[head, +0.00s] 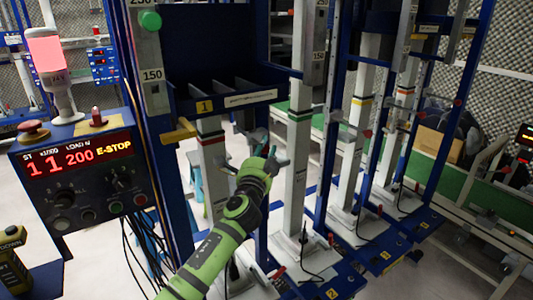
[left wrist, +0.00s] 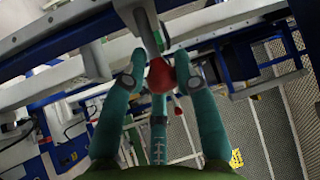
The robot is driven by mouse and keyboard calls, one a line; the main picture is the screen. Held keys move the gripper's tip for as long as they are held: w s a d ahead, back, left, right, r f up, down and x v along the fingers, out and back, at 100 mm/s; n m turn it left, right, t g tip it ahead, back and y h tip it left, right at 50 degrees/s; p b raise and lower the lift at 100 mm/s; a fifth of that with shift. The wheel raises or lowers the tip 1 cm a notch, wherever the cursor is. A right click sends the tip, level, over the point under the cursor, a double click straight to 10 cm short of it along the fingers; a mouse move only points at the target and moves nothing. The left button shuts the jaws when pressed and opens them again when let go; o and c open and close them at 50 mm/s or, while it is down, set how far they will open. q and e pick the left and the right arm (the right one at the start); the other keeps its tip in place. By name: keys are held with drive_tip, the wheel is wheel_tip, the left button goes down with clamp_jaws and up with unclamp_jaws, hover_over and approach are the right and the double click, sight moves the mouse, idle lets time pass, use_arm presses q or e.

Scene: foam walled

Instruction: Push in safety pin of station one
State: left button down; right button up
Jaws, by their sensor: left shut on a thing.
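My left gripper (head: 266,150) reaches up from the lower middle of the head view, in front of the post with red and green bands (head: 214,165) under the shelf marked 1 (head: 205,106). In the left wrist view, the teal fingers of the left gripper (left wrist: 160,66) are closed around a red ball knob (left wrist: 159,78), which I take for the safety pin's head. A grey rod or bracket (left wrist: 146,28) runs up from it. In the head view the fingers hide the knob, and how far the pin sits in cannot be told. My right gripper is not in view.
A control box (head: 75,180) at left shows "11 200 E-STOP" under a lit red lamp (head: 48,55). A yellow handle (head: 178,132) juts out beside the shelf. Blue frames and grey posts stand close on the right, with dark cables (head: 140,245) at lower left.

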use_arm(q)
drive_tip(key=c, duration=1)
unclamp_jaws()
drive_tip(key=shift+r, duration=0.5)
drive_tip(key=shift+w+f, duration=0.15)
drive_tip(key=shift+a+f, duration=0.1)
drive_tip(key=shift+s+f, duration=0.15)
drive_tip(key=shift+s, duration=0.45)
drive_tip(key=v, duration=1.1)
